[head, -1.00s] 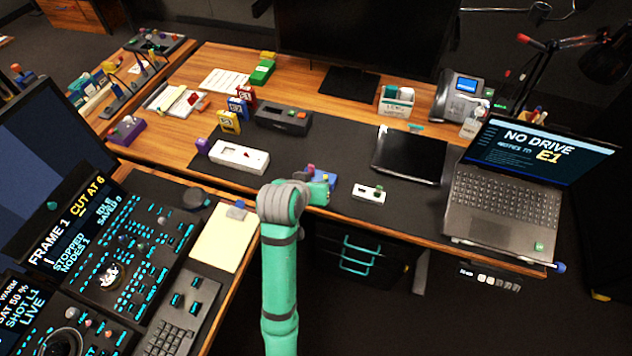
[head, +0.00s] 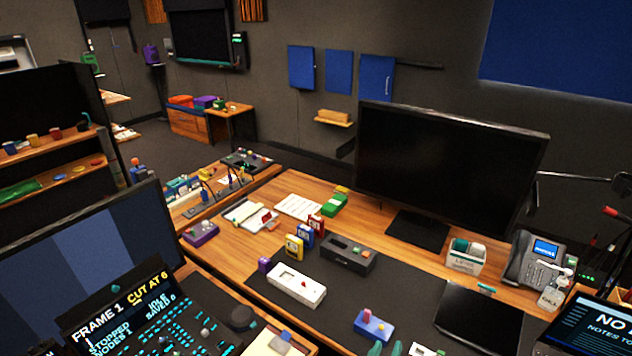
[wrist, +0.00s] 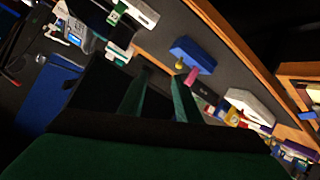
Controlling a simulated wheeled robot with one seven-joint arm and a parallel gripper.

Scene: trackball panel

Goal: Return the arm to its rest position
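My gripper (wrist: 160,82) shows in the wrist view as two green fingers with a gap between them and nothing held. In the head view, two small green tips (head: 385,349) of my arm's end just show at the bottom edge. The rest of the arm is out of that view. A blue box (head: 374,326) with small coloured knobs lies just beyond these tips. It also shows in the wrist view (wrist: 193,54), past the fingers and apart from them. The panel with lit keys (head: 150,330) is at the lower left.
The desk holds a white box (head: 297,286), a dark box (head: 347,254), a large monitor (head: 450,165), a phone (head: 540,262), a dark tablet (head: 480,318) and a laptop (head: 595,328). Part of the dark mat (head: 400,285) is clear.

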